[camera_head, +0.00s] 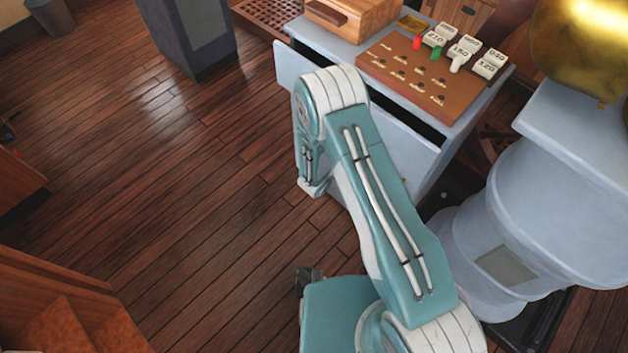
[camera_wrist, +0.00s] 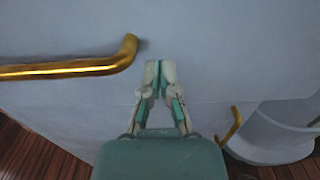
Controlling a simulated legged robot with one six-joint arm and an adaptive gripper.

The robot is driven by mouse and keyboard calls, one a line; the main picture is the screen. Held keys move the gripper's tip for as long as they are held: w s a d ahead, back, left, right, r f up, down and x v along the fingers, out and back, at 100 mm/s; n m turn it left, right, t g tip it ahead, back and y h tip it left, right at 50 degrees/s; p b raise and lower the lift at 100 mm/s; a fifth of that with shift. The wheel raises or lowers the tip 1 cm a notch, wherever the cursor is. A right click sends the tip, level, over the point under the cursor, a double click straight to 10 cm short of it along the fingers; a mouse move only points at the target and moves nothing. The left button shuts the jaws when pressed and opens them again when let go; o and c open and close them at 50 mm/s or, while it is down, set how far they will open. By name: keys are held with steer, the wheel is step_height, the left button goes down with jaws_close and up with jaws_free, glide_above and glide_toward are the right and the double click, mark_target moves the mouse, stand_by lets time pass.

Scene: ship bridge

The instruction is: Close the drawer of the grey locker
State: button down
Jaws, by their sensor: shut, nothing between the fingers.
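The grey locker (camera_head: 325,43) stands at the upper middle of the head view. Its drawer (camera_head: 408,150) is partly pulled out, with a dark gap between its front panel and the locker top. My arm covers the middle of that panel. In the wrist view a grey front face (camera_wrist: 220,50) fills most of the picture, with a brass handle (camera_wrist: 70,70) at left. My gripper (camera_wrist: 160,66) is shut and empty, its fingertips just right of and below the handle's right end. Whether they touch the face I cannot tell. The fingertips are not discernible in the head view.
A switch panel (camera_head: 390,75) and a wooden box (camera_head: 350,14) are on the locker top. A pale blue pedestal (camera_head: 570,215) with a brass dome (camera_head: 585,45) stands close at right. A second brass handle (camera_wrist: 233,124) shows lower right. Open plank floor (camera_head: 180,180) lies left.

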steer(key=x, duration=0.5)
steer(key=shift+s+d, duration=0.1)
steer(key=shift+d, duration=0.5)
steer(key=shift+w+a, duration=0.25)
steer(key=shift+w, duration=0.05)
steer(key=shift+r, duration=0.1)
steer(key=shift+d, duration=0.2)
steer(key=shift+a, duration=0.1)
